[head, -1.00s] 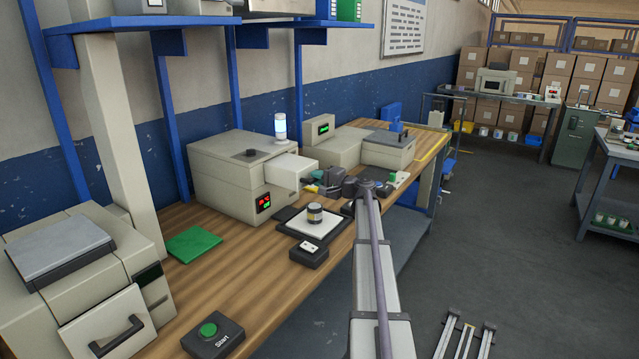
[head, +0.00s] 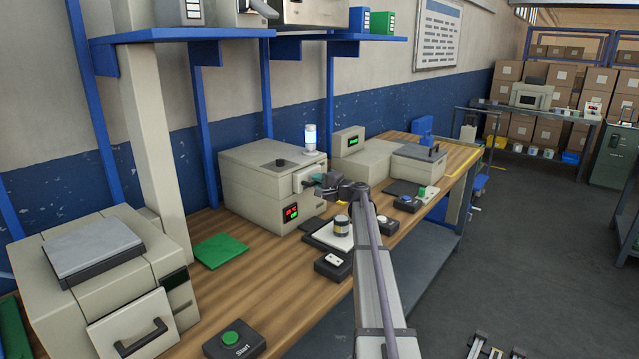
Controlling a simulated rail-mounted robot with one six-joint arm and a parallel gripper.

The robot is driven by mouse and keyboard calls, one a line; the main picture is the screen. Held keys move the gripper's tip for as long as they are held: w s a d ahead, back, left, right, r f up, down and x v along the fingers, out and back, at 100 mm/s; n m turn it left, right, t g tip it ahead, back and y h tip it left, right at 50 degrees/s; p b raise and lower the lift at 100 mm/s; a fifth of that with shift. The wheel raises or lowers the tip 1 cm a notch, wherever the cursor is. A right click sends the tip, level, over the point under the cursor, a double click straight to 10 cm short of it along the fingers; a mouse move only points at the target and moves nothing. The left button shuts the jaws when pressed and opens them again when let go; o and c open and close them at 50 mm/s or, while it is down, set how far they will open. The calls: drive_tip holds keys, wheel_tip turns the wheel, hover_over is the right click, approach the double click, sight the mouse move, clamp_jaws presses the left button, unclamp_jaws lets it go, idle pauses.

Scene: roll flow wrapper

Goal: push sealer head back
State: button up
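The sealer is a beige box machine (head: 262,190) on the wooden bench, with a dark knob and a lit lamp (head: 310,138) on top and a red and green display. Its pale sealer head (head: 304,178) is on the machine's right side and sticks out only a little. My gripper (head: 318,181) is at the outer face of the head, at the end of my arm. It looks to be touching or very close to the head; I cannot tell which. The fingers are small and dark, and I cannot see whether they are open or shut.
A jar (head: 341,226) stands on a white plate in front of the sealer, with a small button box (head: 333,265) nearby. A green mat (head: 220,250) lies to the left. Another machine (head: 400,161) stands behind. A start button box (head: 234,340) is at the front.

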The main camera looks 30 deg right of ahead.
drive_tip(key=shift+o, duration=1.4)
drive_tip(key=shift+w+a, duration=0.1)
drive_tip(key=shift+w, duration=0.15)
drive_tip(key=shift+o, duration=0.8)
drive_tip(key=shift+s, duration=0.1)
drive_tip(key=shift+s, duration=0.1)
drive_tip(key=v, duration=1)
drive_tip(key=shift+s+d, duration=0.2)
drive_tip(key=shift+s, duration=0.05)
